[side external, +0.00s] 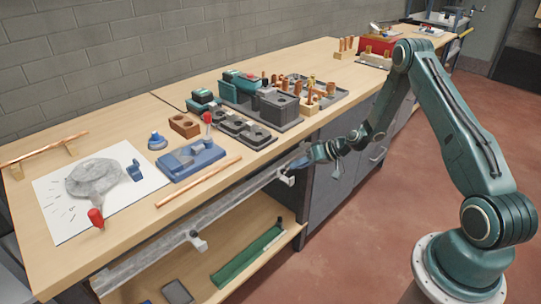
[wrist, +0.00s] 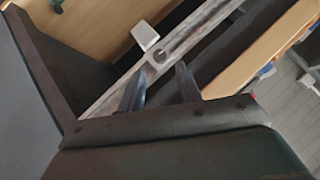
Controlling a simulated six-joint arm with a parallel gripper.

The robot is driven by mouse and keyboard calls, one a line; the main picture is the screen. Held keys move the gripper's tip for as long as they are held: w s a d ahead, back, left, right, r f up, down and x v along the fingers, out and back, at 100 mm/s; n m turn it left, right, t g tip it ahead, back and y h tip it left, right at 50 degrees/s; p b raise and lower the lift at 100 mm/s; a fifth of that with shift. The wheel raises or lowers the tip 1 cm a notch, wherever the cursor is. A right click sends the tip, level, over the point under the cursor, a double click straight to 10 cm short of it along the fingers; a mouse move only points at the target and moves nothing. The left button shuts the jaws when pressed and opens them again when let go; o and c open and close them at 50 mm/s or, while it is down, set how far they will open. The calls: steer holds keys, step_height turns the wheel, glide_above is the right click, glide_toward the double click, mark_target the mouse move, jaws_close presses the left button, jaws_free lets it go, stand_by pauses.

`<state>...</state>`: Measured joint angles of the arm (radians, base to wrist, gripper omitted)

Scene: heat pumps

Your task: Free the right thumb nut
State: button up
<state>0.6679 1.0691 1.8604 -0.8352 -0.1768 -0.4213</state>
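A long grey metal rail (side external: 230,212) runs along the front of the bench, and it also crosses the wrist view (wrist: 190,38). A pale bracket (side external: 287,179) is at its right end and another pale bracket (side external: 198,242) is farther left. My gripper (side external: 299,161) is close to the rail's right end. In the wrist view its two dark fingers (wrist: 160,84) are apart with nothing seen between them. A small round feature (wrist: 160,56) on the rail lies just beyond the fingertips, beside a pale block (wrist: 145,35). I cannot tell if this is the right thumb nut.
The wooden bench top (side external: 250,165) is above and behind the rail. It holds a copper pipe (side external: 199,182), a blue tool (side external: 192,158) and dark fixtures (side external: 270,105). A lower shelf (side external: 245,278) carries a green item (side external: 247,256). The red floor (side external: 355,225) in front is clear.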

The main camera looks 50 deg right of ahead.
mark_target(286, 171)
steer(key=shift+w+f, duration=0.1)
steer(key=shift+x, duration=2.6)
steer(key=shift+w+r, duration=0.15)
steer(key=shift+r, duration=0.1)
jaws_close()
